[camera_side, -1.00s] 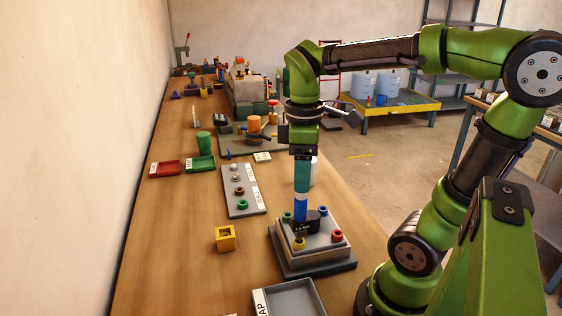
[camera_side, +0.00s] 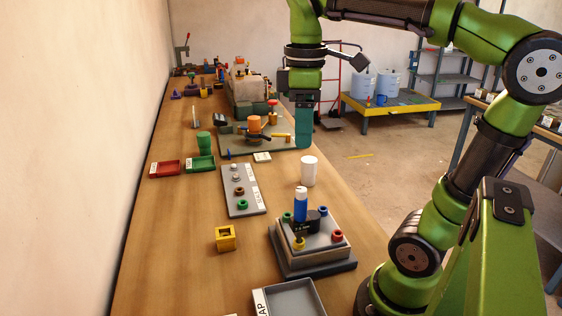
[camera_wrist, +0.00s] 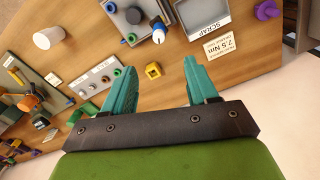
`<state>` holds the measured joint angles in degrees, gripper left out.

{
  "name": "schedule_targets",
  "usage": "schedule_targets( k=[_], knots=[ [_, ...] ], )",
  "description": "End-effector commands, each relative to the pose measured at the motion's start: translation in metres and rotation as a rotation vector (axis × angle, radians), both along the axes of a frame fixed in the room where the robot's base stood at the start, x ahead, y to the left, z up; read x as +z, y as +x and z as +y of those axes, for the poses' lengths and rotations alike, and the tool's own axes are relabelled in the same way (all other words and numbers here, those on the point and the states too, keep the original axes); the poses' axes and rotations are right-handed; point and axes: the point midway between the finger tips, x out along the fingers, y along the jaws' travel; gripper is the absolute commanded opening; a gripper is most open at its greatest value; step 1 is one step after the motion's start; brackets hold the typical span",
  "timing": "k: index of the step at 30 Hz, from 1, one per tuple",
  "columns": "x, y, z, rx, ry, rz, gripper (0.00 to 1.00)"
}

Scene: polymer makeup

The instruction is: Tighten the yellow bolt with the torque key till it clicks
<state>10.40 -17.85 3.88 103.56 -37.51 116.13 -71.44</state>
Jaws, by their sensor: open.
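Green, blue and red bolts sit at the block's other corners. My gripper (camera_side: 304,146) is open and empty, well above the key. In the wrist view its teal fingers are spread (camera_wrist: 158,66), with the key's blue handle (camera_wrist: 158,36) beyond them.
A grey scrap tray (camera_side: 288,299) lies in front of the block. A yellow square block (camera_side: 225,238), a grey strip with rings (camera_side: 243,190) and a white cylinder (camera_side: 309,171) stand nearby.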

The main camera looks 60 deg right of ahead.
Motion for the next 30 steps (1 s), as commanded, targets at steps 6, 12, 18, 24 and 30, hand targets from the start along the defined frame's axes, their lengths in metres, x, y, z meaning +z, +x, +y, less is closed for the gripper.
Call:
schedule_targets(
  k=[6, 12, 18, 24, 30],
  knots=[
    [-0.008, 0.000, 0.000, -0.368, 0.001, 0.003, 0.58],
    [-0.014, 0.001, -0.002, -0.784, -0.002, 0.000, 0.58],
    [-0.016, 0.002, -0.003, -0.981, -0.003, -0.005, 0.58],
    [-0.034, 0.001, -0.003, -0.997, -0.005, -0.002, 0.58],
    [-0.072, 0.001, -0.003, -0.995, -0.005, 0.000, 0.58]
  ],
)
